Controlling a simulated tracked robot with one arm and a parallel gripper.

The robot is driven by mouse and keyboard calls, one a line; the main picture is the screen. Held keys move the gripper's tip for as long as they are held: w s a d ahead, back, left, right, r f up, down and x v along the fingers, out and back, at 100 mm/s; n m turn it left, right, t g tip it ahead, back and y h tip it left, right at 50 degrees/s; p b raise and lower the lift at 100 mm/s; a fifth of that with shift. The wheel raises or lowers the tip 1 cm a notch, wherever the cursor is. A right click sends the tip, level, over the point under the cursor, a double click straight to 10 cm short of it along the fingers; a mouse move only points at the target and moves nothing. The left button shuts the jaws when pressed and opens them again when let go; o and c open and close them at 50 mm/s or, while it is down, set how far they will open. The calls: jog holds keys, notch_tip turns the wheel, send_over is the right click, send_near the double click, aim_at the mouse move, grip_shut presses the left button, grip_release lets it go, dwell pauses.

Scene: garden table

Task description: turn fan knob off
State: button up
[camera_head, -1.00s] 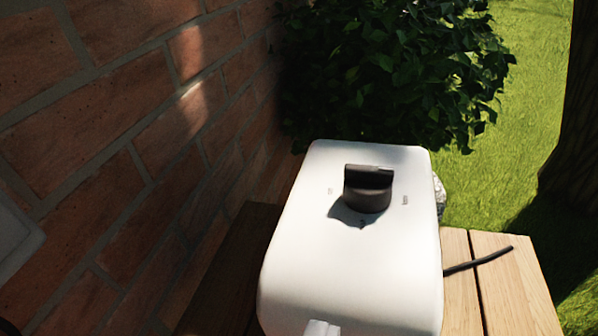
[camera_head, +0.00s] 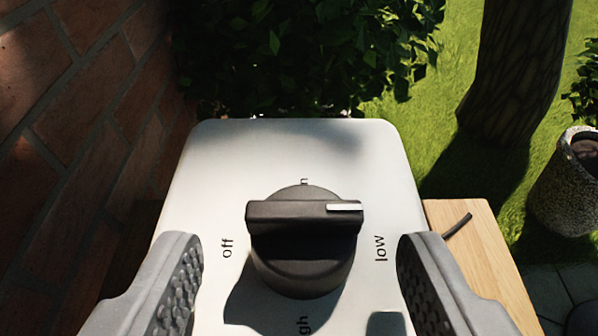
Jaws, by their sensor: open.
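The fan knob (camera_head: 303,255) is black and round with a raised grip bar, on the white top of the fan housing (camera_head: 245,150). The white mark on the bar points right, toward the word "low". "Off" is printed left of the knob. Lettering ending in "gh" shows below it, and the lettering above is mostly hidden. My gripper (camera_head: 300,242) is open, with one grey ridged finger left of the knob and one right of it. Both fingers are apart from the knob, with a clear gap on each side.
A brick wall (camera_head: 75,110) runs along the left. A leafy bush (camera_head: 300,55) stands behind the housing. A tree trunk (camera_head: 515,75) and a stone pot (camera_head: 565,185) stand farther right.

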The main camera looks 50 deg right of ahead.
aim_at(304, 231)
jog(key=shift+x, duration=1.15)
jog(key=c, duration=1)
jog(key=shift+a+f, duration=0.1)
jog(key=shift+f+n+t+b, duration=0.15)
jog(key=shift+n+t+b, duration=0.15)
jog(key=shift+b, duration=0.75)
